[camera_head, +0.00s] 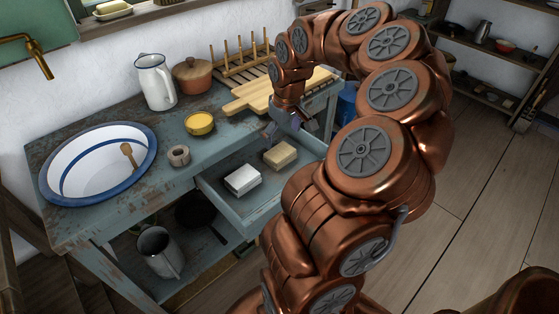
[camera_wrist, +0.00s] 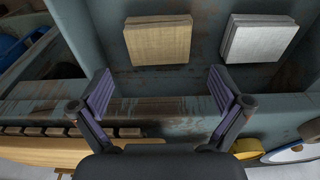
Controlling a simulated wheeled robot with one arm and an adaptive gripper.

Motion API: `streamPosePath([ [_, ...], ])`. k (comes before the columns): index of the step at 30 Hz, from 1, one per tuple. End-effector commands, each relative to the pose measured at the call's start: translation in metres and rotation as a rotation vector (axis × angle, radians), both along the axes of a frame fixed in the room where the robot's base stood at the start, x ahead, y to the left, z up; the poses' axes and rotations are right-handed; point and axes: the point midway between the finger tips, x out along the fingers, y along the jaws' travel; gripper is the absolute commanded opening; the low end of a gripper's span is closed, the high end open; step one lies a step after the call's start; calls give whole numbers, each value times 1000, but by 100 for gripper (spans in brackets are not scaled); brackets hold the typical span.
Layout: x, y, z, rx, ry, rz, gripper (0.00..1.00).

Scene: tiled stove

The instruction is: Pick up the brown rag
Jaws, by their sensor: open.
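The brown rag (camera_head: 280,155) is a folded tan block lying in the open drawer. In the wrist view the brown rag (camera_wrist: 158,40) lies just beyond the fingertips, roughly centred between them. My gripper (camera_head: 283,128) is above the back of the drawer, behind the rag in the head view. In the wrist view my gripper (camera_wrist: 162,85) has its two purple-padded fingers spread apart with nothing between them. The drawer (camera_head: 235,204) is pulled out from the blue-grey worn table.
A white folded cloth (camera_head: 243,180) lies beside the rag in the drawer, also in the wrist view (camera_wrist: 258,40). On the tabletop are a cutting board (camera_head: 255,97), a yellow bowl (camera_head: 200,123), a white jug (camera_head: 155,82), a twine roll (camera_head: 178,156) and a basin (camera_head: 80,178).

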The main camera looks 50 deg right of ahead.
Motion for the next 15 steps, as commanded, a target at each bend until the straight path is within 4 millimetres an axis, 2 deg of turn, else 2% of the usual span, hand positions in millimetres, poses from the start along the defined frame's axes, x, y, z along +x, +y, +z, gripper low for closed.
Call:
streamPosePath([
  [10, 3, -1, -33, 3, 4, 0, 100],
  [15, 5, -1, -56, 5, 4, 3, 100],
])
